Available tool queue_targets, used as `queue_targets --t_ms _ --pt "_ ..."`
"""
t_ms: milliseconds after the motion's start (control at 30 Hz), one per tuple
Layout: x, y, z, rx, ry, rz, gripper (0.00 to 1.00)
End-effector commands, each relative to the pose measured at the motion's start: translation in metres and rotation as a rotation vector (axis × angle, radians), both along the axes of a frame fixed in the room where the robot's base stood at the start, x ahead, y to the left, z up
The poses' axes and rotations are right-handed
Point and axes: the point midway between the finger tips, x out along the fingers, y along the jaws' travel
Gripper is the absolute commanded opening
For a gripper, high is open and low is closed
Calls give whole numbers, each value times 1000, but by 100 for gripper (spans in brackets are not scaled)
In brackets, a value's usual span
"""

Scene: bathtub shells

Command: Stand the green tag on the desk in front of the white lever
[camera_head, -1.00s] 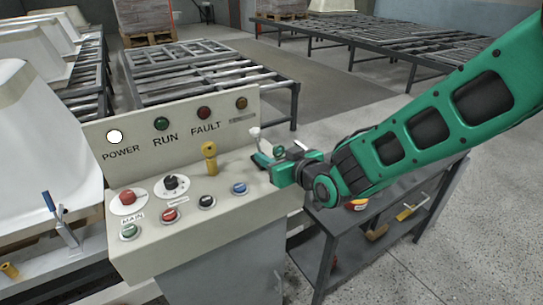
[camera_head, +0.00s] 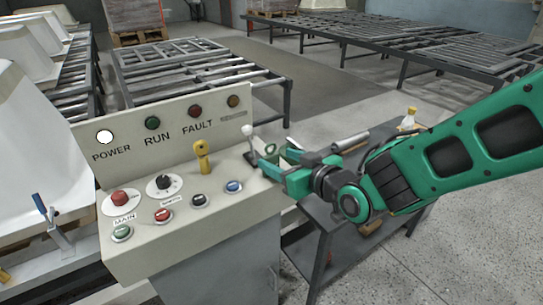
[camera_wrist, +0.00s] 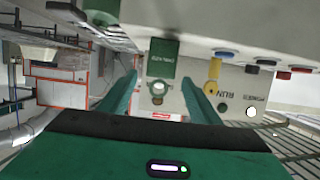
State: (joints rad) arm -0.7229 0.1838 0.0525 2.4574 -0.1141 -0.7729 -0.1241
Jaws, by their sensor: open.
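The green tag (camera_wrist: 163,62), with pale lettering, stands on the desk (camera_head: 150,262) in front of the white lever (camera_head: 247,132). In the upside-down wrist view the tag hangs from the desk top between my two fingers, with a gap on each side. The lever's round white knob (camera_wrist: 158,87) shows just beyond the tag. In the head view the tag (camera_head: 270,149) is small and partly hidden by my gripper (camera_head: 267,158). My gripper is open at the desk's right end, its fingers on either side of the tag.
A yellow lever (camera_head: 202,157) stands to the left of the white lever. Several buttons and knobs line the desk top, including a blue button (camera_head: 234,186). A dark side table (camera_head: 335,235) is below my arm, with a bottle (camera_head: 408,118) behind the arm.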

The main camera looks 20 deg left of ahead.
Motion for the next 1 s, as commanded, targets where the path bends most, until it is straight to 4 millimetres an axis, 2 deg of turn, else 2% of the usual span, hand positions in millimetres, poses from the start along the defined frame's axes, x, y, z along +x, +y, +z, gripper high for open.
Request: queue_targets --t_ms 100,333,633,733,767,867,967,1000 --pt "-11 -13 6 2 -1 0 57" --pt "-22 -26 11 1 -1 -1 57" --pt "-22 -28 11 -1 0 -2 57" --pt "-14 -42 9 -23 14 -28 57" --pt "-9 -51 8 -39 24 -45 57" --pt "14 -101 1 -111 81 -136 57" --pt "32 -175 -10 -202 179 -266 57" --pt "36 -207 -14 -236 227 -324 57"
